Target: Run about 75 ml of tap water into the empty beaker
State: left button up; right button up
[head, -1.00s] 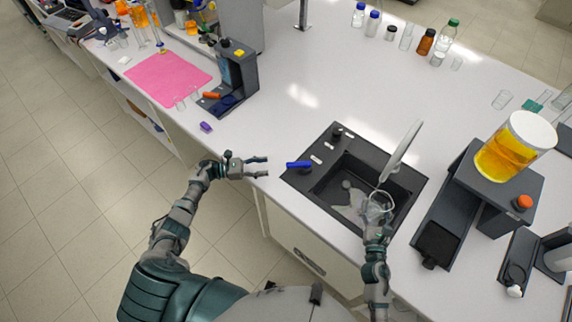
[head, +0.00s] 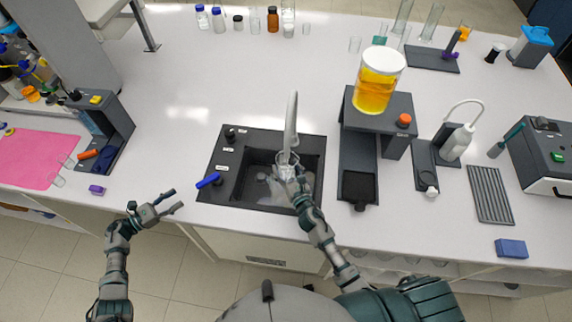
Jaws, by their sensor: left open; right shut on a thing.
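The tap (head: 291,120) stands at the back of the dark sink (head: 262,138), its spout reaching over the basin. My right gripper (head: 288,172) is shut on a clear glass beaker (head: 287,159), held over the basin under the spout. The water level in the beaker is too small to tell. A blue lever handle (head: 208,180) sticks out at the sink's left edge. My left gripper (head: 172,202) is open and empty, left of and below the blue handle, apart from it.
A dark stand with a jar of yellow liquid (head: 377,88) is right of the sink. A dark device (head: 103,130) and pink mat (head: 30,158) lie left. A small purple item (head: 97,190) sits near the front edge. The counter behind the sink is mostly clear.

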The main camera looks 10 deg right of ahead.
jog(key=shift+s, duration=0.1)
dwell(0.7)
pick_arm(q)
jog(key=shift+s, duration=0.1)
pick_arm(e)
jog(key=s, duration=0.2)
jog(key=s+d, duration=0.1)
jog(key=s, duration=0.4)
jog(key=shift+s+d+r, duration=0.1)
jog(key=shift+s+d, duration=0.1)
jog(key=shift+s, duration=0.05)
jog(key=shift+w, duration=0.1)
